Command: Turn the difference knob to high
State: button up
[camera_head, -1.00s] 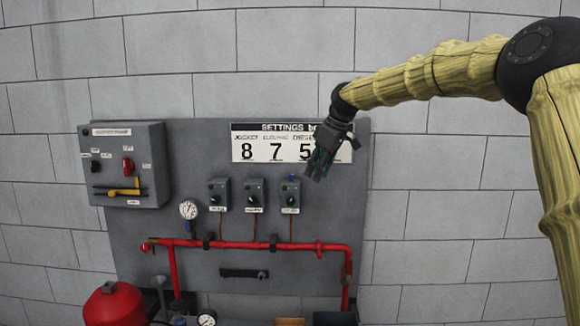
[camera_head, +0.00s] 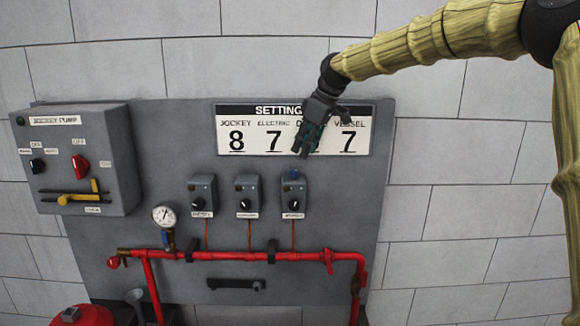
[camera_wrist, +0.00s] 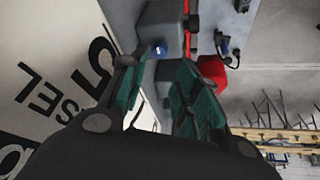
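A small blue knob (camera_head: 295,173) sits on top of the rightmost of the grey switch boxes (camera_head: 294,195); I take it as the difference knob. That box also has a black front dial (camera_head: 293,205). My gripper (camera_head: 304,148) hangs just above the blue knob, pointing down, in front of the settings sign. In the wrist view the blue knob (camera_wrist: 160,48) shows just beyond the fingertips, on the grey box (camera_wrist: 160,25). My gripper (camera_wrist: 166,68) is open, its two green-padded fingers apart with nothing between them. Any high or low marking on the knob is unreadable.
The settings sign (camera_head: 230,123) is on the grey panel behind my gripper. Two similar boxes (camera_head: 247,192) stand to the left, with a gauge (camera_head: 164,216) and the jockey pump box (camera_head: 75,150) farther left. A red pipe (camera_head: 225,255) runs below. Bare wall lies to the right.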

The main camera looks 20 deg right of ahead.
aim_at(295, 171)
jog(key=p+x, duration=0.1)
jog(key=x, duration=0.1)
jog(key=p+x, duration=0.1)
jog(key=x, duration=0.2)
jog(key=w+p+x, duration=0.1)
jog(key=x, duration=0.2)
jog(key=shift+d, duration=0.15)
jog(key=shift+s+r, duration=0.1)
jog(key=shift+s, duration=0.15)
jog(key=shift+s+r, duration=0.1)
jog(key=shift+s, duration=0.35)
jog(key=shift+w+f, duration=0.35)
jog(key=shift+w, duration=0.05)
jog(key=c, duration=0.3)
jog(key=shift+r, duration=0.2)
grip_shut()
